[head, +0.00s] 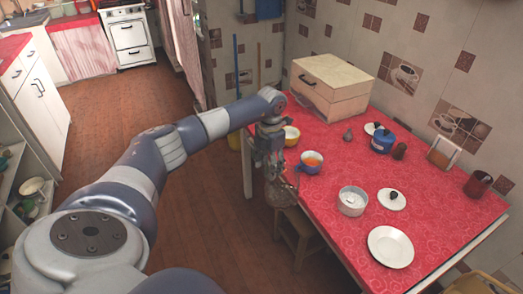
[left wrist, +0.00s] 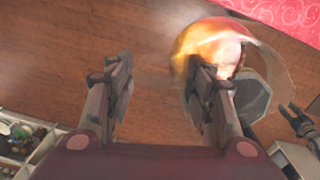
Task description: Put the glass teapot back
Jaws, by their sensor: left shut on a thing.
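The glass teapot (head: 281,192) is see-through with a brownish tint. In the head view it hangs under my left gripper (head: 270,160), beside the table's near left edge and above the floor. In the left wrist view the teapot (left wrist: 218,48) shows an amber glow behind one finger of my left gripper (left wrist: 160,75). That gripper is shut on the teapot; the exact contact is hard to see. My right gripper (left wrist: 292,112) shows small and dark at the right of the left wrist view, its fingers apart, with nothing seen between them.
A wooden stool (head: 300,235) stands below. Shelves (head: 22,190) are at left.

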